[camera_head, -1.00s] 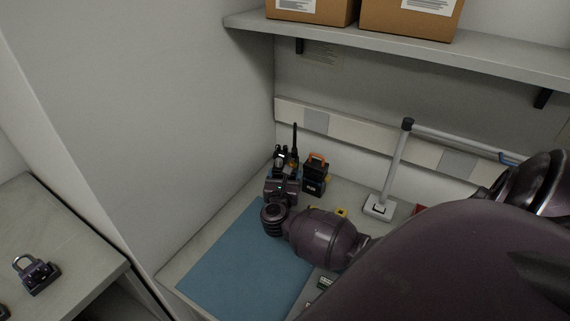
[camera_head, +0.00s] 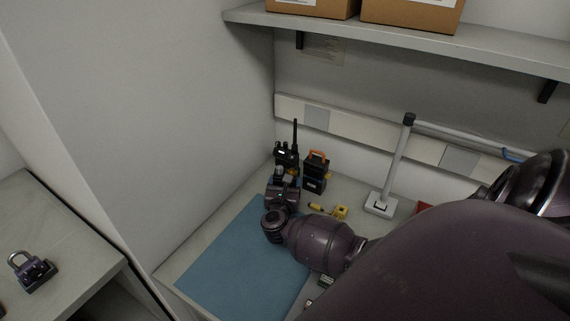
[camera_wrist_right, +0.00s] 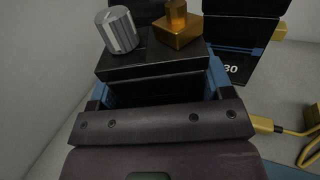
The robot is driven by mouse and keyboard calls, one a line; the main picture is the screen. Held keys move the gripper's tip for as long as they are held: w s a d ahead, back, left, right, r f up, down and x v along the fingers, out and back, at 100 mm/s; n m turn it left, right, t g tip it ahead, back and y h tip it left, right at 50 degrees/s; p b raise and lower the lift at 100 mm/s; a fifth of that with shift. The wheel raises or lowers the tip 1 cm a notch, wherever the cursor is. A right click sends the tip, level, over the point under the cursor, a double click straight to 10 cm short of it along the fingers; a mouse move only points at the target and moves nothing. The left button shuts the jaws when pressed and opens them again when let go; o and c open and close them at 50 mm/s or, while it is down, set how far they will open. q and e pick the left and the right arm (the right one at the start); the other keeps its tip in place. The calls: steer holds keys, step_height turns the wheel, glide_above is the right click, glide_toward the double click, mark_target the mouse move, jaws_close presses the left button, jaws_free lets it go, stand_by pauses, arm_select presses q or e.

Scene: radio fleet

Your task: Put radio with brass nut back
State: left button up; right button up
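A black radio with a ribbed silver knob and a square brass nut (camera_wrist_right: 178,32) on its top fills the middle of the right wrist view. In the head view the same radio (camera_head: 280,171) shows small, partly hidden by my right arm. My right gripper (camera_wrist_right: 162,88) has its blue-and-black fingers against both sides of the radio's body, and seems closed on it. The radio's lower part is hidden behind the dark gripper body. My left gripper is not in view.
A black radio with a tall antenna (camera_head: 287,152) stands just behind, in the corner. An orange-handled black unit (camera_head: 316,172) is to its right. A padlock (camera_head: 32,270) lies at left.

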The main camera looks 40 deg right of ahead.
steer(key=o, duration=0.4)
steer(key=shift+r+p, duration=0.75)
steer(key=shift+p, duration=0.05)
steer(key=v, duration=0.7)
steer(key=shift+s+a+f+p, duration=0.15)
steer(key=shift+a+f+p, duration=0.1)
steer(key=shift+p, duration=0.15)
